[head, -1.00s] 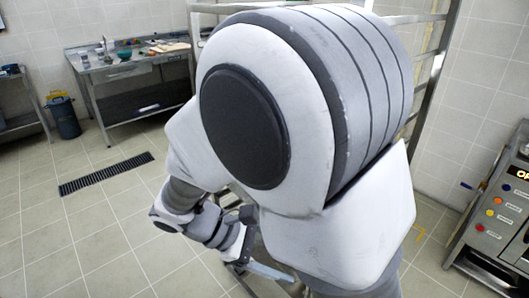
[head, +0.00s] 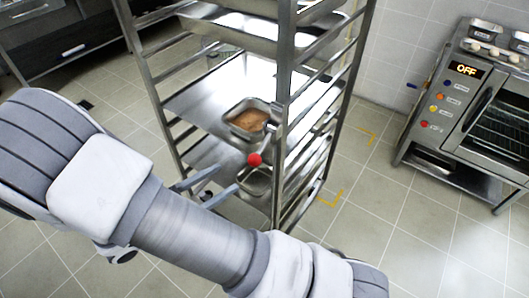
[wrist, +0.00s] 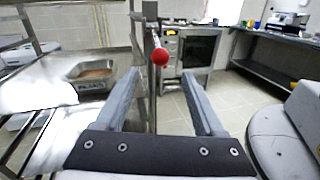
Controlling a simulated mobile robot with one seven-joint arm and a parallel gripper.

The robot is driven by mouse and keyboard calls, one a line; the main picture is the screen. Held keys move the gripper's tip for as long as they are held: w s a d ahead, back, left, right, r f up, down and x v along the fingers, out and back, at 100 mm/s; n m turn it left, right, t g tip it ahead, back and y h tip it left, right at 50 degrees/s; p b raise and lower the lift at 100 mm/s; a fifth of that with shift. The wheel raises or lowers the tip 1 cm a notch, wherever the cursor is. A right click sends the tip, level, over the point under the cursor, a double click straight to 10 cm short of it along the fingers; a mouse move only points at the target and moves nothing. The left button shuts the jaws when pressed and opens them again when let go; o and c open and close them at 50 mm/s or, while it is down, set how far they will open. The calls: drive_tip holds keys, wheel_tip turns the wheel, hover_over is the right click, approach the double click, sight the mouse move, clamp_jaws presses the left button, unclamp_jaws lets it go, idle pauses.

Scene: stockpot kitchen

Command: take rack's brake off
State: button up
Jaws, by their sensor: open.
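The metal rack (head: 281,120) stands in the middle of the head view with trays on its shelves. A red ball knob (head: 254,160) shows at its near post. In the wrist view the red knob (wrist: 160,57) sits on the end of a thin rod by the rack's upright (wrist: 150,100). My gripper (head: 230,178) is open and empty, its two fingers pointing at the knob. In the wrist view my gripper (wrist: 160,74) has the knob ahead, between and slightly above the fingertips. I see no contact. The rack's wheels are not clearly visible.
A pan with brown food (head: 247,120) sits on a rack shelf. An oven (head: 480,110) with an OFF display stands at the right. Yellow corner marks (head: 336,198) lie on the floor between them. A steel counter (wrist: 275,60) is at the wrist view's right.

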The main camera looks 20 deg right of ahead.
sight(262, 146)
drive_tip(key=x, duration=1.3)
drive_tip(key=shift+d, duration=0.2)
clamp_jaws()
idle(0.8)
